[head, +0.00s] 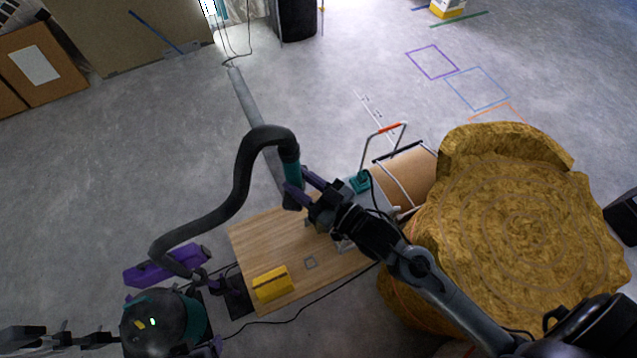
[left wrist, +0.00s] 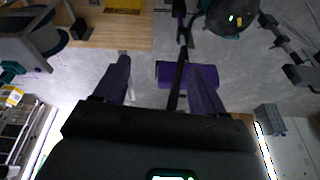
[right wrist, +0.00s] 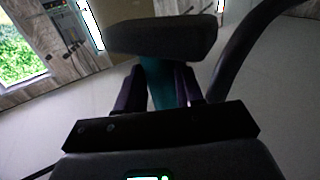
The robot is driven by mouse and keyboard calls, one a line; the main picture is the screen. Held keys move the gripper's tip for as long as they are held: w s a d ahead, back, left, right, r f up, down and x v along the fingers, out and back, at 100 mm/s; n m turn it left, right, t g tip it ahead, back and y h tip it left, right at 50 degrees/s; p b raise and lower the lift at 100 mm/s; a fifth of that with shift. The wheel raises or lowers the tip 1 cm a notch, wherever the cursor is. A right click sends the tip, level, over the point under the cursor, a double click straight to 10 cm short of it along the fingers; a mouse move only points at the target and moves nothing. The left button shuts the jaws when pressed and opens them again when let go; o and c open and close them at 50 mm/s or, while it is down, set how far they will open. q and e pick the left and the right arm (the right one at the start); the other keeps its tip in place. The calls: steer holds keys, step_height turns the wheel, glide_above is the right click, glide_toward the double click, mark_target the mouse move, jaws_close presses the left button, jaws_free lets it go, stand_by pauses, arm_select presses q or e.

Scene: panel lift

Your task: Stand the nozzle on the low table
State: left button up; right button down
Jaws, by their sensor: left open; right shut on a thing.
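The nozzle, with a teal neck (head: 291,172) on the end of a black hose, shows in the head view above the far edge of the low table. My right gripper (head: 303,188) is shut on it. In the right wrist view the nozzle's dark wide end (right wrist: 163,36) and teal neck stand between the fingers (right wrist: 162,90). The low table (head: 265,237) has a pale wooden top. I cannot tell the nozzle's height above it. My left gripper (left wrist: 160,70) is open and empty in the left wrist view, with a purple block (left wrist: 190,74) beyond the fingers.
A yellow case (head: 272,284) and a small grey square (head: 310,263) lie on the table. The black hose (head: 240,180) arches from a dark round machine (head: 155,325). A large straw-coloured bale (head: 520,230) stands right. A grey tube (head: 252,110) runs behind the nozzle. Left floor is mostly clear.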

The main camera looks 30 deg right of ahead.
mark_target(291, 164)
arm_select(q)
steer(key=shift+c, duration=0.6)
steer(key=w+d+r+n+t+h, duration=0.1)
steer(key=w+d+r+t+h, duration=0.3)
steer(key=w+d+r+t, duration=0.4)
steer(key=w+d+r+m+h, duration=0.2)
steer(key=d+r+m+h, duration=0.3)
steer(key=r, duration=0.6)
steer(key=w+d+r+m+h, duration=0.2)
steer(key=d+r+m+h, duration=0.3)
steer(key=r, duration=0.6)
steer(key=x, duration=1.1)
steer(key=shift+d+f+g, duration=0.35)
steer(key=shift+d+g, duration=0.05)
steer(key=shift+d, duration=0.2)
arm_select(e)
steer(key=a+r+n+g+y, duration=0.2)
steer(key=a+r, duration=0.4)
steer(key=r, duration=0.3)
steer(key=n+y, duration=0.1)
steer(key=y, duration=0.1)
steer(key=shift+s+n+g+y, duration=0.2)
steer(key=shift+n+g+y, duration=0.1)
steer(key=shift+g, duration=0.1)
